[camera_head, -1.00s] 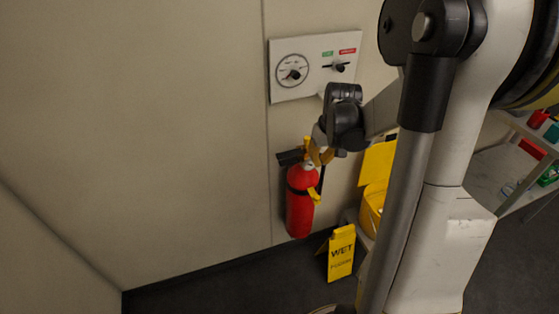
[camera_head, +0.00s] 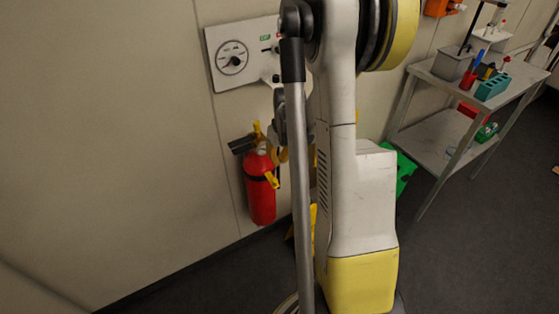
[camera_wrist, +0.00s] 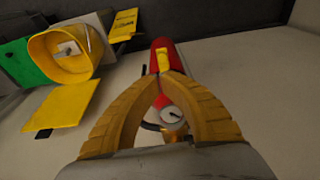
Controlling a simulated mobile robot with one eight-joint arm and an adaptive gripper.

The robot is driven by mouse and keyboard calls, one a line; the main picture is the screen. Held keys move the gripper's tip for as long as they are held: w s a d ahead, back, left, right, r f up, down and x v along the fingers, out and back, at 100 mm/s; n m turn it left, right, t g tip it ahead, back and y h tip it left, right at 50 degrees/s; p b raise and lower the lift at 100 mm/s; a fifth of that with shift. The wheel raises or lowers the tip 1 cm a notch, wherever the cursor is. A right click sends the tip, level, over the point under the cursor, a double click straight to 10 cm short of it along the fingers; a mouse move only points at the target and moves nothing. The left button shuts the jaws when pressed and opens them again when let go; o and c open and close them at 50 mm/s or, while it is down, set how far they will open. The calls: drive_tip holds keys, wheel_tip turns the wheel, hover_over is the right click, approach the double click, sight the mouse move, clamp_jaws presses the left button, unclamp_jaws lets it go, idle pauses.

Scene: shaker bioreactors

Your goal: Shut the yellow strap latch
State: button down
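A red fire extinguisher (camera_head: 260,192) hangs upright on the wall with a dark strap around it. The yellow strap latch (camera_head: 271,180) is on its right front side and juts out at an angle from the strap. In the wrist view the latch (camera_wrist: 163,59) shows just beyond my fingertips, in front of the red cylinder; I cannot tell whether they touch it. My gripper (camera_wrist: 161,78) has its two yellow-brown fingers bowed, with the tips together and nothing visible held. The extinguisher's gauge (camera_wrist: 172,114) shows between the fingers. In the head view my arm hides part of the gripper.
A wall panel with a dial (camera_head: 232,57) is above the extinguisher. A yellow bucket (camera_wrist: 66,55) and a yellow floor sign (camera_wrist: 123,25) stand close by. A metal shelf trolley (camera_head: 432,140) with lab items stands at right. Dark floor at right is clear.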

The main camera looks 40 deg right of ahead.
sight(272, 178)
drive_tip(key=f+b, duration=0.1)
drive_tip(key=f, duration=0.2)
drive_tip(key=w+f+b, duration=0.1)
drive_tip(key=f, duration=0.2)
drive_tip(key=f+b, duration=0.2)
drive_tip(key=f, duration=0.1)
drive_tip(key=shift+w+d+f, duration=0.2)
drive_tip(key=shift+w+f, duration=0.2)
